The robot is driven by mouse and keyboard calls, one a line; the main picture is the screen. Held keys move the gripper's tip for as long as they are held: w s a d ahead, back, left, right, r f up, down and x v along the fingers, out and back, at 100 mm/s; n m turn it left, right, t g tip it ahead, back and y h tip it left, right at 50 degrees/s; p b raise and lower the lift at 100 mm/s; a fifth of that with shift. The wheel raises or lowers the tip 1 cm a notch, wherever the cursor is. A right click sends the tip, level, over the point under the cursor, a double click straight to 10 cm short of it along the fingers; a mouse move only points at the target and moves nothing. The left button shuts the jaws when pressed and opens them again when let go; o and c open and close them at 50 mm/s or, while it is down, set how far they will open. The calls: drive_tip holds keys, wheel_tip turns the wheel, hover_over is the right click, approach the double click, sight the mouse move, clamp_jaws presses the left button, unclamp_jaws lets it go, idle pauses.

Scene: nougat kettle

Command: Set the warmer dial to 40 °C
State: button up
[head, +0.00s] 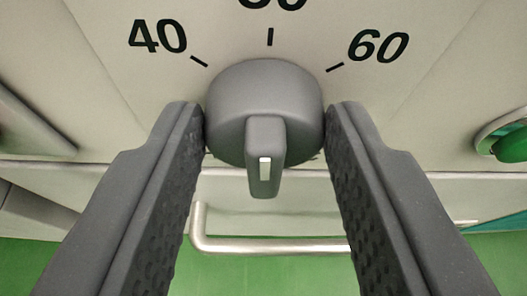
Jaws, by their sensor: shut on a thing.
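The grey round warmer dial (265,95) sits in the middle of the head view on a pale panel. Its raised grip bar (265,145) stands upright in the picture and bears a short white mark (265,168). The bar and mark line up with the middle tick (270,37), under a number cut off by the top edge. The 40 label (158,36) is at upper left and the 60 label (378,46) at upper right, each with a tick. My gripper (265,112) is shut on the dial, one finger against its left side and one against its right.
A metal bar handle (270,244) runs across below the dial, in front of a green surface (270,275). A green round button (510,144) in a pale ring is at the right edge. A grey part (30,135) juts in at the left edge.

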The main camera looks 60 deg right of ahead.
drive_tip(key=p, duration=0.1)
drive_tip(key=n+p, duration=0.1)
drive_tip(key=p, duration=0.1)
drive_tip(key=shift+w+a+r+g+h, duration=0.1)
drive_tip(key=shift+w+r+g+h, duration=0.05)
drive_tip(key=shift+r+g+h, duration=0.2)
drive_tip(key=n+p, duration=0.2)
drive_tip(key=p, duration=0.1)
drive_tip(key=shift+w+a+f+g+h, duration=0.1)
drive_tip(key=shift+f+g+h, duration=0.15)
drive_tip(key=shift+g+h, duration=0.1)
drive_tip(key=shift+w+a+f+n+g+h, duration=0.1)
drive_tip(key=shift+f+n+g+h, duration=0.15)
drive_tip(key=shift+n+h, duration=0.4)
drive_tip(key=shift+w+f+n+g+h, duration=0.1)
drive_tip(key=shift+n+g+h, duration=0.25)
drive_tip(key=shift+n, duration=0.6)
drive_tip(key=shift+b, duration=0.3)
drive_tip(key=o, duration=1)
drive_tip(key=p+v, duration=0.2)
drive_tip(key=v, duration=1.1)
drive_tip(key=shift+s+a, duration=0.1)
drive_tip(key=shift+a, duration=0.3)
